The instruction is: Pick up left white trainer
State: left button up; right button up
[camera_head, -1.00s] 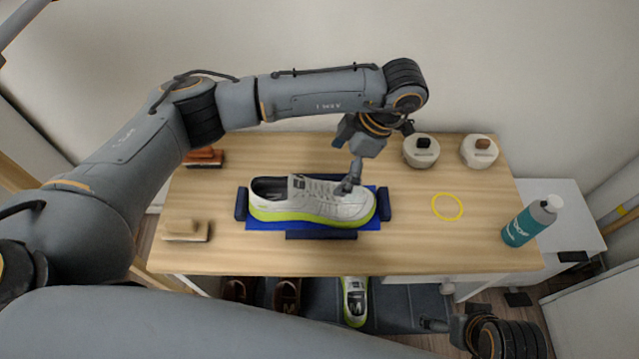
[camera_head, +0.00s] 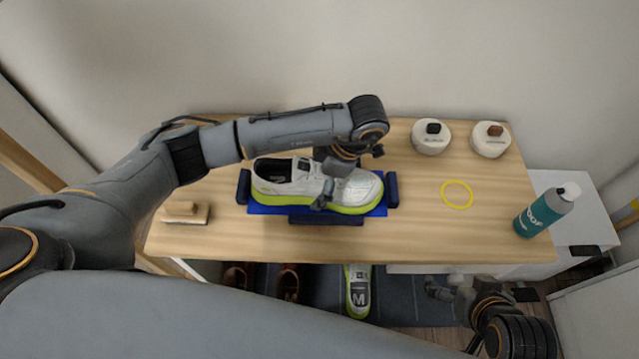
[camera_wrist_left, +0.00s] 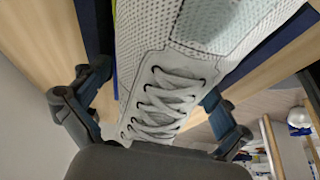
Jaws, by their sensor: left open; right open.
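A white trainer with a lime sole (camera_head: 360,188) lies lengthwise on a blue mat on the table, toe to the right. My left gripper (camera_head: 327,193) is open over its middle, at the laces. In the left wrist view the trainer's laced upper (camera_wrist_left: 165,95) passes between the spread fingers (camera_wrist_left: 150,112); contact cannot be told. A second white and lime trainer (camera_head: 357,285) is below the table's front edge, partly hidden. My right gripper (camera_head: 442,289) is open and empty, in front of the table at the lower right.
Dark blocks (camera_head: 326,220) edge the blue mat (camera_head: 262,209). A brush (camera_head: 185,212) lies at left. Two white tubs (camera_head: 431,142) stand at the back right, near a yellow ring (camera_head: 457,194). A teal bottle (camera_head: 546,211) stands at right. Brown shoes (camera_head: 288,283) are below.

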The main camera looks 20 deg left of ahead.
pick_arm(q)
jog(key=shift+f, duration=0.25)
jog(key=c, duration=1.1)
jog(key=shift+r, duration=0.2)
